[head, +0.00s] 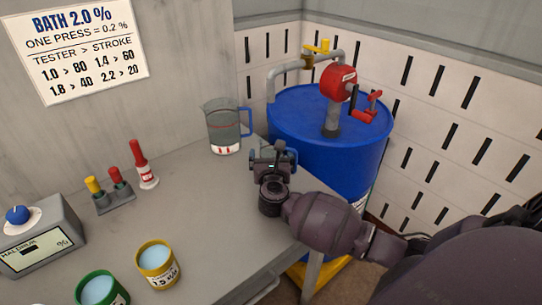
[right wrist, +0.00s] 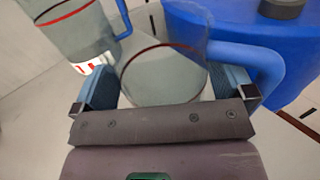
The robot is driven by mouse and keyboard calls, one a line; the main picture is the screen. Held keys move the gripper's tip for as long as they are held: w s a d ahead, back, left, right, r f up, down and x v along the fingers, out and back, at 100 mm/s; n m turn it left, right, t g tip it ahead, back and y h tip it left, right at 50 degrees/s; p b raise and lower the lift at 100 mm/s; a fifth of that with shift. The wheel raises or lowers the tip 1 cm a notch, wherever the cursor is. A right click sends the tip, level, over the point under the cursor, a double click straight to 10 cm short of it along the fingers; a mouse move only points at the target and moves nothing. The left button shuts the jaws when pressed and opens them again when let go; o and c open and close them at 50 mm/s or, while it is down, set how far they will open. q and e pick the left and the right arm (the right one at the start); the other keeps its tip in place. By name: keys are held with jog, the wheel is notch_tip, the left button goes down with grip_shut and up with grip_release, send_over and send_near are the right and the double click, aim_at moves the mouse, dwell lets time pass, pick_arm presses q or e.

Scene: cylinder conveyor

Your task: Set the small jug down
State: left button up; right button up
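The small jug (right wrist: 165,75) is clear, with a red line around it and a blue handle at its right. It sits between the two fingers of my right gripper (right wrist: 166,92), which meet its sides. Its lower front is hidden by the gripper body. In the head view my right gripper (head: 272,160) is over the table's right edge area and mostly covers the small jug. I cannot tell whether the jug's base touches the table. My left gripper is not in view.
A larger jug (head: 223,128) with a blue handle stands just left of my right gripper. A blue drum (head: 300,125) with a red crank pump stands beyond the table edge. Yellow (head: 157,262) and green (head: 100,288) cups, a tester (head: 38,235) and small bottles are at left.

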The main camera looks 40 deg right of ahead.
jog(key=shift+r, duration=0.15)
jog(key=v, duration=1.2)
jog(key=shift+s, duration=0.15)
